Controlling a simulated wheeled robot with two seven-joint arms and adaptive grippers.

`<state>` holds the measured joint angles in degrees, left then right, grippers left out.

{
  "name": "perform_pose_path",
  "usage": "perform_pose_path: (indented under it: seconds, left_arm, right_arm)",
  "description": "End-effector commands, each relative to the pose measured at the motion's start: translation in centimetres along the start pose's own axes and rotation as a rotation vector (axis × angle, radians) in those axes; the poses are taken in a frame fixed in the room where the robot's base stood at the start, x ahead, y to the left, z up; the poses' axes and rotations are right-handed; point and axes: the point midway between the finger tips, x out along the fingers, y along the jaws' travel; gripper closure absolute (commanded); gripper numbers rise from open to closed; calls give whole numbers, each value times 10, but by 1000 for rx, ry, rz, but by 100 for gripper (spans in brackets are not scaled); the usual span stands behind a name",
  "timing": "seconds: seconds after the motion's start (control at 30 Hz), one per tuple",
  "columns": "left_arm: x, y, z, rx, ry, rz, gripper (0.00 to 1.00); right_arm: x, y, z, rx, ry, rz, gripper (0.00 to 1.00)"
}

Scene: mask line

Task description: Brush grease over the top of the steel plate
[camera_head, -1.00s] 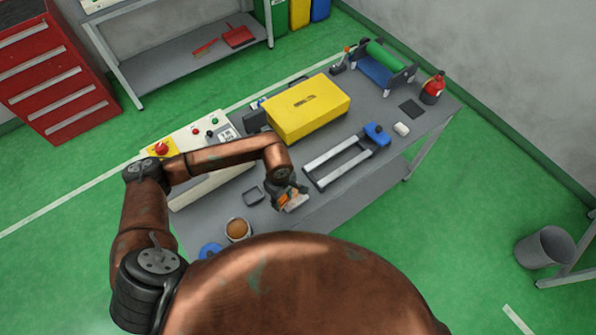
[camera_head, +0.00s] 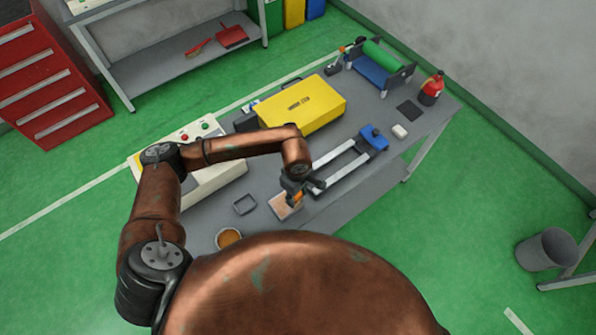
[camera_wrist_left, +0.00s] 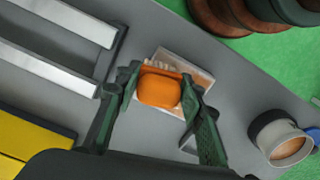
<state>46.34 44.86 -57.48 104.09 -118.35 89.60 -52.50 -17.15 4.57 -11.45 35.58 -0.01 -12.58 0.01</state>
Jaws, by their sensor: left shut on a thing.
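The steel plate (camera_head: 279,208) lies near the front edge of the bench, a small square with a brownish tint on its top. It also shows in the left wrist view (camera_wrist_left: 203,79). My left gripper (camera_head: 297,191) is over the plate, shut on a brush with an orange handle (camera_wrist_left: 160,90). The pale bristles (camera_wrist_left: 160,57) point at the plate's top; I cannot tell whether they touch it. A round pot of orange-brown grease (camera_head: 228,238) stands left of the plate, and it also shows in the left wrist view (camera_wrist_left: 287,144). My right gripper is out of view.
A small dark square frame (camera_head: 244,204) lies left of the plate. A two-rail fixture with a blue end (camera_head: 373,138) lies to its right. A yellow box (camera_head: 305,106) and a control panel (camera_head: 205,128) stand behind. Bare bench lies between pot and plate.

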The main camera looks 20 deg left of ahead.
Motion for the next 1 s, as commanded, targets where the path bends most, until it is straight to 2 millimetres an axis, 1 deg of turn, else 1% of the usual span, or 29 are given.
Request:
perform_pose_path:
  seconds: [0.17, 0.23, 0.3, 0.4, 0.6, 0.9, 1.0]
  left_arm:
    - [1, 6, 6, -6, -1, 0, 83]
    - [-6, 5, 5, -7, 0, 0, 83]
    - [-23, 6, 5, -3, 3, 3, 83]
    - [-31, 6, 7, -1, 2, 0, 83]
    - [-48, 7, 7, -1, 2, 1, 83]
    - [-74, 6, 6, -3, 1, 0, 83]
    - [-79, 5, 6, -4, 1, -1, 83]
  right_arm:
    - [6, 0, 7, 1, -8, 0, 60]
    - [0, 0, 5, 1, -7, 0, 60]
    - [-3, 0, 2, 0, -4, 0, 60]
    - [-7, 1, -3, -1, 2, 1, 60]
    - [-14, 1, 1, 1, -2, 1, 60]
    - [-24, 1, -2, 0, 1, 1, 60]
    - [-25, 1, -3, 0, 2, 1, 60]
